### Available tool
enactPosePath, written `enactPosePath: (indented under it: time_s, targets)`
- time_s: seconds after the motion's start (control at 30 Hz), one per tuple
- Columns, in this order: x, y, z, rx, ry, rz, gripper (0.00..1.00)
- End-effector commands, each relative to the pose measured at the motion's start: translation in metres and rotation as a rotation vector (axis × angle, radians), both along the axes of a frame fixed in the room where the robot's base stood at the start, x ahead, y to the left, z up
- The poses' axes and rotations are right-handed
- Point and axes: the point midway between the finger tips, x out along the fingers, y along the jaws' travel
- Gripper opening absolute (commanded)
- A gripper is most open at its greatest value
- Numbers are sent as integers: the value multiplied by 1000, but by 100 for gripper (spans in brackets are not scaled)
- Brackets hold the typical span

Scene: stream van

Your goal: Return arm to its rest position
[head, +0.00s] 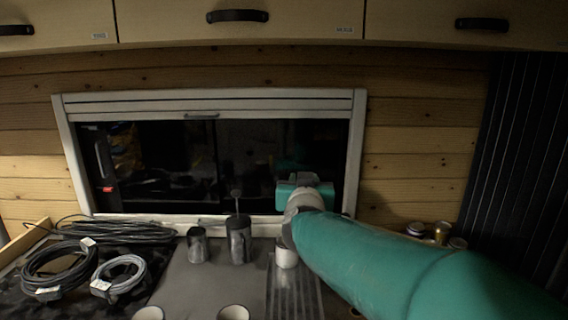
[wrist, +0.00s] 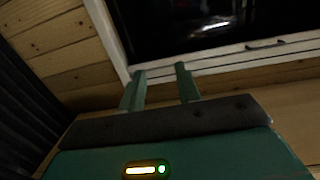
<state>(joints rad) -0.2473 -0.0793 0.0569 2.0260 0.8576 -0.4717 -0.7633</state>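My teal arm reaches in from the lower right of the head view, its end in front of the window (head: 230,165). My gripper (wrist: 160,82) shows in the wrist view with its two green fingers apart and nothing between them. It is open and points toward the window frame and wood wall. In the head view the fingers are hidden behind the wrist. A white cup (head: 286,257) stands on the counter below the wrist, partly covered by my arm.
Two dark canisters (head: 239,240) (head: 197,246) stand on the counter, with two cups (head: 234,313) (head: 148,314) at the front edge. Coiled cables (head: 60,270) lie at left. Small jars (head: 441,231) stand behind my arm at right. Cabinets (head: 240,22) run overhead.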

Motion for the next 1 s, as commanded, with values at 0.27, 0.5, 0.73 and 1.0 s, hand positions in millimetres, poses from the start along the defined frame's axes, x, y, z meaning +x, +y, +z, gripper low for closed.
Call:
enactPosePath:
  time_s: [0.27,0.5,0.73,1.0]
  targets:
    - [-104,-16,-42,14,319,249,33]
    - [-222,-63,-118,8,728,219,33]
    - [-304,-105,-164,12,995,74,33]
    - [-315,-111,-171,12,1033,48,33]
